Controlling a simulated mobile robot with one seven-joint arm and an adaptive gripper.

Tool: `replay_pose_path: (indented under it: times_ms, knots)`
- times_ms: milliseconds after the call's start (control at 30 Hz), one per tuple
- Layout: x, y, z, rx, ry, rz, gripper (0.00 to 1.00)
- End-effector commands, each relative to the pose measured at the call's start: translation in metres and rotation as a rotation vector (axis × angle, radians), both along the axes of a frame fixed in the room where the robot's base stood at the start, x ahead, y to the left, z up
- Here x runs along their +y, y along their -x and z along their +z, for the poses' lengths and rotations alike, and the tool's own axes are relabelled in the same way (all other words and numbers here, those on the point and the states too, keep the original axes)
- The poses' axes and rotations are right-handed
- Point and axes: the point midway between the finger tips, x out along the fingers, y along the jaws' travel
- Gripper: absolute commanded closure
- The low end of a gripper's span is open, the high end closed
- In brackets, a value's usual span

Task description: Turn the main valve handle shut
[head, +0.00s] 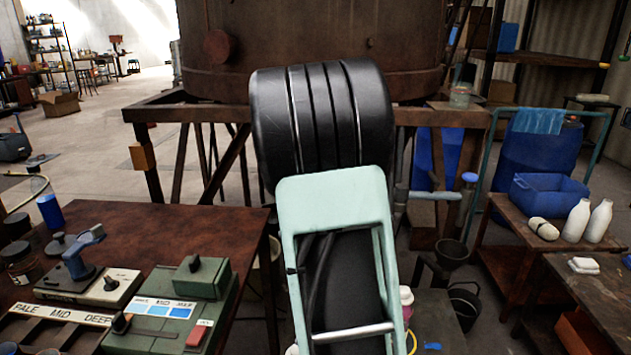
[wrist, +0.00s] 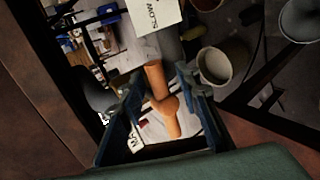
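In the wrist view an orange handle (wrist: 163,98) with a rounded hub stands between the two dark blue fingers of my gripper (wrist: 159,82); I take it for the main valve handle. The fingers are apart, with a gap on the handle's left side. The right finger is close to the handle, and I cannot tell whether it touches. In the head view my arm hides the handle and the gripper.
A large rusty vat (head: 310,35) stands on a brown frame (head: 165,112) behind my arm. A workbench (head: 160,225) with a green control box (head: 175,305) is at left. A side table with a blue bin (head: 547,195) is at right. A pale bucket (wrist: 222,66) shows beyond the gripper.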

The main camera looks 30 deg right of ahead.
Motion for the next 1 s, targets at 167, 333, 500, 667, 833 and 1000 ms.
replay_pose_path:
  times_ms: [167,333,500,667,833,1000]
  knots:
    - [0.009,0.012,0.012,-0.004,0.000,0.001,0.70]
    - [0.024,0.031,0.028,-0.004,-0.001,0.001,0.70]
    - [0.038,0.050,0.044,-0.004,-0.001,0.001,0.70]
    - [0.049,0.065,0.056,-0.004,0.000,0.001,0.70]
    - [0.056,0.075,0.063,-0.003,0.000,0.001,0.70]
    - [0.059,0.078,0.066,-0.001,0.000,0.002,0.70]
